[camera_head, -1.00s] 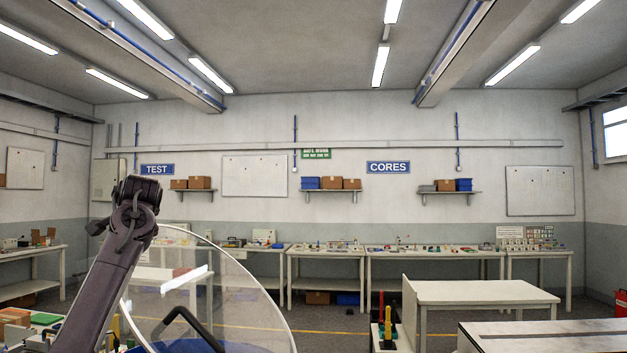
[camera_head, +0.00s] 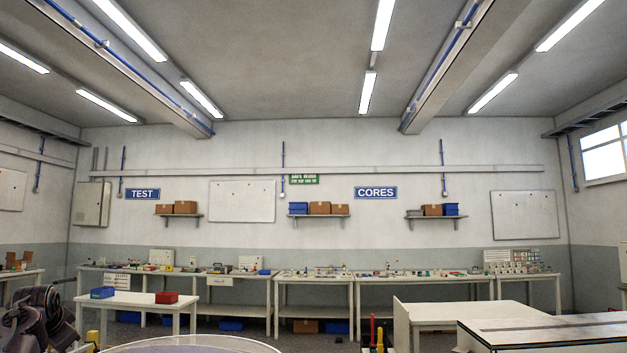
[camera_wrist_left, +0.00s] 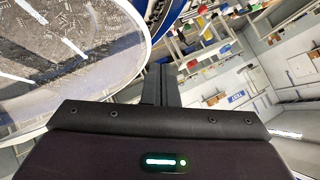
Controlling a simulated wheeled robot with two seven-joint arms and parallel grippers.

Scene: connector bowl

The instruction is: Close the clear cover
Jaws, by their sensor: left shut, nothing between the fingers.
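The clear cover (camera_head: 190,346) shows at the bottom edge of the head view as a round, pale rim lying nearly flat. In the left wrist view the clear cover (camera_wrist_left: 70,60) fills the left side, with many small grey parts seen through it. A blue bowl's edge (camera_wrist_left: 168,18) shows beyond the cover's rim. My left gripper (camera_wrist_left: 160,82) is shut and empty, its fingers close beside the cover's rim; I cannot tell if they touch it. In the head view only my dark left arm shows at lower left. My right gripper is not in view.
A white table with a blue bin (camera_head: 103,292) and a red bin (camera_head: 166,297) stands behind at left. A white table (camera_head: 470,311) and a pale-topped bench (camera_head: 550,333) are at right. Workbenches line the back wall.

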